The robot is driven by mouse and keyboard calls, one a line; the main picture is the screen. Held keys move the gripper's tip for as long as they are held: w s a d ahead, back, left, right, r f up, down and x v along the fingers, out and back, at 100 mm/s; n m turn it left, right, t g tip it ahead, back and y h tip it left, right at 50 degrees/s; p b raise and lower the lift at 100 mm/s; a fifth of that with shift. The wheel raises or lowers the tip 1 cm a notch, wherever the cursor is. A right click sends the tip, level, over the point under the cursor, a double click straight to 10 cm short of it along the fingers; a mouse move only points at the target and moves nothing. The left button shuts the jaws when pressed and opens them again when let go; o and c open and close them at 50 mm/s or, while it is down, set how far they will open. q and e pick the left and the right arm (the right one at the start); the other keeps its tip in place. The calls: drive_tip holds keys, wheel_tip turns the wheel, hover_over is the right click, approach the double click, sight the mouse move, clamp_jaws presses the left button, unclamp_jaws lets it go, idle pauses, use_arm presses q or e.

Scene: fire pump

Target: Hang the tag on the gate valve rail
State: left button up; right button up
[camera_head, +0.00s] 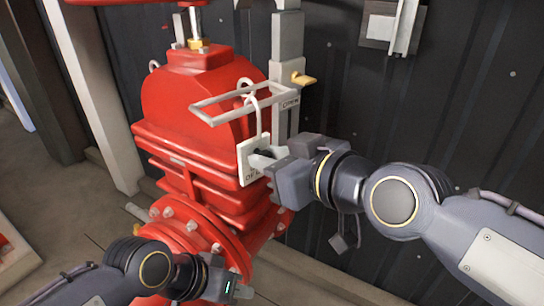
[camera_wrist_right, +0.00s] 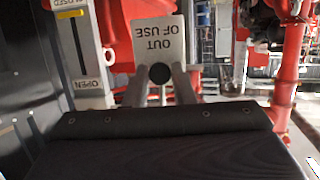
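The white tag (camera_head: 248,165) is upright beside the red gate valve (camera_head: 205,105), with a pale hook (camera_head: 256,115) rising from its top. In the right wrist view the tag (camera_wrist_right: 158,40) reads "OUT OF USE", upside down. The grey rail (camera_head: 208,119) is a rectangular frame in front of the valve body. The hook's curved top overlaps the rail in the head view; I cannot tell whether it rests on it. My right gripper (camera_head: 262,160) is shut on the tag at a dark round knob (camera_wrist_right: 160,73). My left gripper (camera_head: 240,291) is low, by the valve's lower flange, its fingers unclear.
A grey upright post (camera_head: 287,45) with a yellow pointer (camera_head: 303,79) and an "OPEN" label stands right behind the rail. A dark ribbed wall (camera_head: 460,110) lies behind. Pipes and red equipment (camera_wrist_right: 290,60) show at the right in the wrist view.

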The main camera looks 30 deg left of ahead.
drive_tip(key=o, duration=0.4)
drive_tip(key=shift+o, duration=0.2)
drive_tip(key=b+v, duration=0.3)
drive_tip(key=v, duration=0.4)
drive_tip(key=w+d+f+m+t+h, duration=0.1)
drive_tip(key=d+f+m+h, duration=0.25)
drive_tip(key=d+f, duration=0.5)
drive_tip(key=w+d+f+m+t+h, duration=0.15)
drive_tip(key=d+f+m, duration=0.3)
drive_tip(key=d, duration=0.75)
drive_tip(key=s+d+f+m+g+h, duration=0.1)
drive_tip(key=s+d+f+m+h, duration=0.1)
drive_tip(key=s+d+f, duration=0.3)
drive_tip(key=s+d+f+m+g+h, duration=0.1)
drive_tip(key=s+d+f+m, duration=0.4)
drive_tip(key=f, duration=0.5)
drive_tip(key=shift+d+g+h, duration=0.35)
drive_tip(key=shift+d+h, duration=0.45)
drive_tip(key=shift+d, duration=0.15)
